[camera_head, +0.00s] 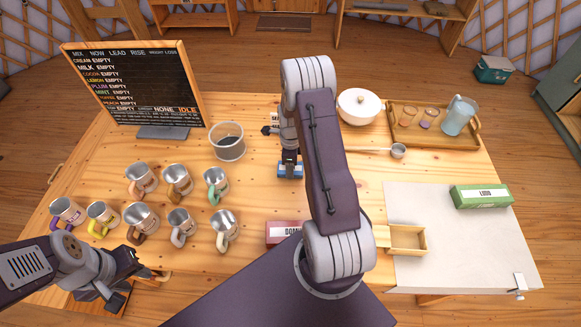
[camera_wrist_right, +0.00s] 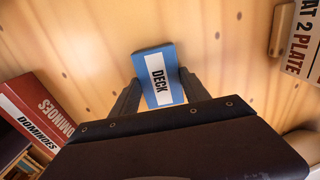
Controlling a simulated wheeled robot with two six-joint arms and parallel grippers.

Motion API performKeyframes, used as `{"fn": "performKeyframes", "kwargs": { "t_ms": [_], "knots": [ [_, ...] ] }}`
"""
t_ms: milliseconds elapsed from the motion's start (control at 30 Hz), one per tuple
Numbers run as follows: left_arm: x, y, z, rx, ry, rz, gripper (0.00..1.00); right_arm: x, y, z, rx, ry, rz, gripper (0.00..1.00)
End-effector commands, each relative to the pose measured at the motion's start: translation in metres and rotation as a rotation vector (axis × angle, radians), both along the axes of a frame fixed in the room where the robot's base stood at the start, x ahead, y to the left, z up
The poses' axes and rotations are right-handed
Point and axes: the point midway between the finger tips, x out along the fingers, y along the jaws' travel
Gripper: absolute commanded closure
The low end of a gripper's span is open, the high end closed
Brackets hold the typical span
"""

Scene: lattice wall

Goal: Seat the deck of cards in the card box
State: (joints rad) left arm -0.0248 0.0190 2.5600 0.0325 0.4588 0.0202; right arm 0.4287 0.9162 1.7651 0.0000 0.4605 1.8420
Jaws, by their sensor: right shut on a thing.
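The deck of cards (camera_head: 290,170) is a blue block with a white label, over the middle of the table. In the right wrist view the deck (camera_wrist_right: 158,78) reads "DECK" and sits between the two dark fingers. My right gripper (camera_head: 290,161) is shut on it; I cannot tell whether the deck touches the table. A small open wooden box (camera_head: 424,242), seemingly the card box, lies right of my right arm on the pale mat's left edge. My arm is close to its left end. My left gripper (camera_head: 128,284) is open and empty at the front left table edge.
A red dominoes box (camera_head: 284,231) lies near the front middle, partly behind my arm; a green box (camera_head: 481,196) is on the mat (camera_head: 460,250). Several mugs (camera_head: 140,220) fill the left.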

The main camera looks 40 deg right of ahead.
Motion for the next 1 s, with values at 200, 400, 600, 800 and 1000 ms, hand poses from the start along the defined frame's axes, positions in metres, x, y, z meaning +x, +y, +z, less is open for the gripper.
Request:
{"fn": "performKeyframes", "kwargs": {
  "t_ms": [200, 400, 600, 800, 1000],
  "knots": [
    [0.000, 0.000, 0.000, 0.000, 0.000, 0.000, 0.64, 0.001, 0.000, 0.027, -0.002, -0.004, 0.000, 0.95],
    [0.000, 0.000, -0.001, 0.000, 0.000, 0.000, 0.64, -0.029, -0.011, 0.058, -0.001, -0.002, -0.006, 0.95],
    [0.000, 0.000, -0.001, 0.000, 0.000, 0.000, 0.64, -0.074, -0.025, 0.086, -0.002, -0.002, -0.006, 0.95],
    [0.000, 0.000, -0.001, 0.000, 0.000, 0.000, 0.64, -0.104, -0.034, 0.104, -0.001, -0.001, -0.003, 0.95],
    [0.000, 0.000, -0.001, 0.000, 0.000, 0.000, 0.64, -0.111, -0.036, 0.109, 0.000, 0.000, 0.000, 0.95]
  ]
}}
